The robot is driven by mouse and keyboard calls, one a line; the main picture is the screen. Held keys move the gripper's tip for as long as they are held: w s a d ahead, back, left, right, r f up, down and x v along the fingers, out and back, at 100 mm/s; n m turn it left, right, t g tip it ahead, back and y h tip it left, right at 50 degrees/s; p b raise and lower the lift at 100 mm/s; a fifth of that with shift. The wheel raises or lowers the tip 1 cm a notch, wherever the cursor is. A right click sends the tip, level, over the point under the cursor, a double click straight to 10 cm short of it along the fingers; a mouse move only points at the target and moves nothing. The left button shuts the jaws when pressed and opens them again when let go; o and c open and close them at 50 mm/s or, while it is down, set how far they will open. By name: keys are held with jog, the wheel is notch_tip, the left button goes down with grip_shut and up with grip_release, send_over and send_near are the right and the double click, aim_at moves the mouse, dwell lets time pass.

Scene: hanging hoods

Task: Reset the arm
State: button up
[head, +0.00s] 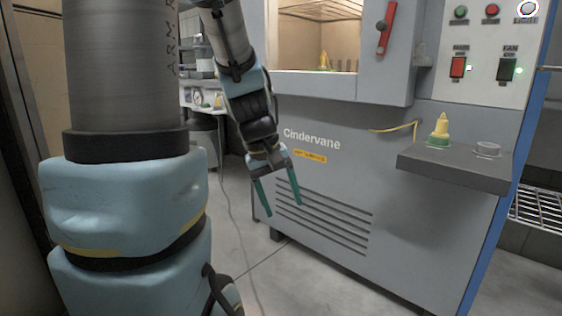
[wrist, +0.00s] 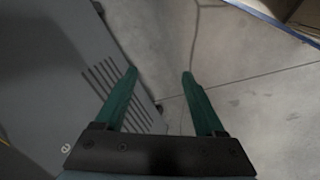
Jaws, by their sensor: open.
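My gripper (head: 281,201) hangs in front of the grey machine's lower front, its two green fingers spread apart and pointing down. Nothing is between them. In the wrist view the fingers (wrist: 160,75) are apart over the bare floor, with the machine's vent slots to the left. My arm comes down from the top of the head view and is bent.
The grey Cindervane machine (head: 400,240) fills the right. Its side shelf (head: 455,168) holds a yellow-tipped bottle (head: 439,130) and a round grey piece (head: 487,148). A red handle (head: 386,28) is above. A cable (head: 230,200) trails on the floor (head: 265,280).

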jog(key=s+a+f+m+y, duration=0.3)
jog(key=s+a+f, duration=0.1)
jog(key=a, duration=0.2)
notch_tip(320, 180, up, 37)
jog(key=m+p, duration=0.1)
jog(key=p, duration=3.7)
jog(key=shift+s+a+r, duration=0.15)
jog(key=shift+a, duration=0.25)
